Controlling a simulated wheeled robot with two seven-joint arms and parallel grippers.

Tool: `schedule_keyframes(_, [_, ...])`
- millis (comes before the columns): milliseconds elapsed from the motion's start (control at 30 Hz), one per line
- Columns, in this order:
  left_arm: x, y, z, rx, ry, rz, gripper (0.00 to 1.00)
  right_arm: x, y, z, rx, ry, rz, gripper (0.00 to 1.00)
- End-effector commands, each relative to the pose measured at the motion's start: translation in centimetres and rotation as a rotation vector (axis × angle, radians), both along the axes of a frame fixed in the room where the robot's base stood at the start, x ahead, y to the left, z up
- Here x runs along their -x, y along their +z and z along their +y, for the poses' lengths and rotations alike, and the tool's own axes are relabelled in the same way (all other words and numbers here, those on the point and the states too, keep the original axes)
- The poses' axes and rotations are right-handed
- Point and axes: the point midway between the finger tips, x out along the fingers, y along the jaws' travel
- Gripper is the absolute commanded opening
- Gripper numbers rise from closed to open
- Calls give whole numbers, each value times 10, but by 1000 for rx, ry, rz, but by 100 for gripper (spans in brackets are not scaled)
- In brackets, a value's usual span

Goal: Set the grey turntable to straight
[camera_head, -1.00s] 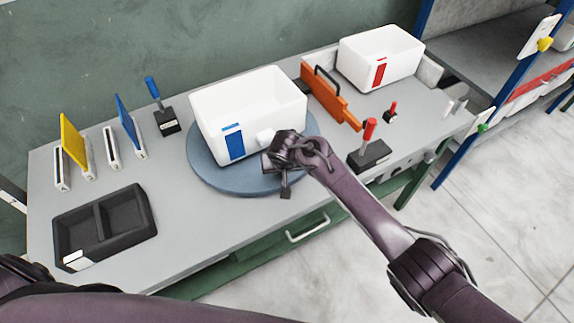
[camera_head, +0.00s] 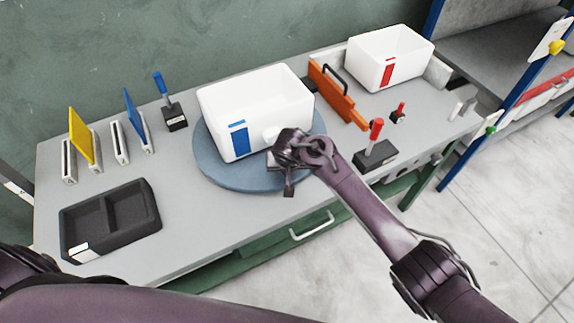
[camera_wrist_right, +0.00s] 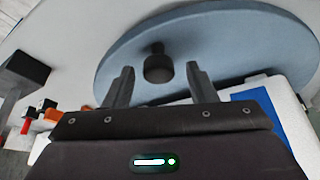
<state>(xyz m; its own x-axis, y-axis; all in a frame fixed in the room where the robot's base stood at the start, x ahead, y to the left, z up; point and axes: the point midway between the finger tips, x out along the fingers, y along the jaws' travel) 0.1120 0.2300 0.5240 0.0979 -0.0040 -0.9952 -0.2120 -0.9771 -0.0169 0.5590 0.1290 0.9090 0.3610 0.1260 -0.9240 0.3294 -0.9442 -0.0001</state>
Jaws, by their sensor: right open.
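The grey-blue round turntable (camera_head: 212,172) lies on the bench, with a white box (camera_head: 220,110) on it. The box bears a blue label (camera_head: 239,138) on its front. My right gripper (camera_head: 283,158) is over the turntable's front right part, close to the box. In the right wrist view the open gripper (camera_wrist_right: 162,76) has a dark round knob (camera_wrist_right: 158,68) on the turntable (camera_wrist_right: 225,40) between or just beyond its fingers. I cannot tell whether they touch it. In the head view the arm hides this knob. My left gripper is out of view.
A black two-part tray (camera_head: 72,225) stands at the front left, with yellow (camera_head: 80,135) and blue (camera_head: 133,115) panels behind it.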

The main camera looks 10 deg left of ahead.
Motion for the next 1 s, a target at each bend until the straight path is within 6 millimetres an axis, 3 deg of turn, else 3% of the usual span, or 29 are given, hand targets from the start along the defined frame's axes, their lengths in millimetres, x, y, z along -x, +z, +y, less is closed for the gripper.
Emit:
schedule_keyframes(600, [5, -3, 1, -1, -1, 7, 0, 27, 68, -8, -3, 0, 0, 51])
schedule_keyframes(1000, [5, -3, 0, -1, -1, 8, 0, 28, 72, -9, -1, 0, -1, 51])
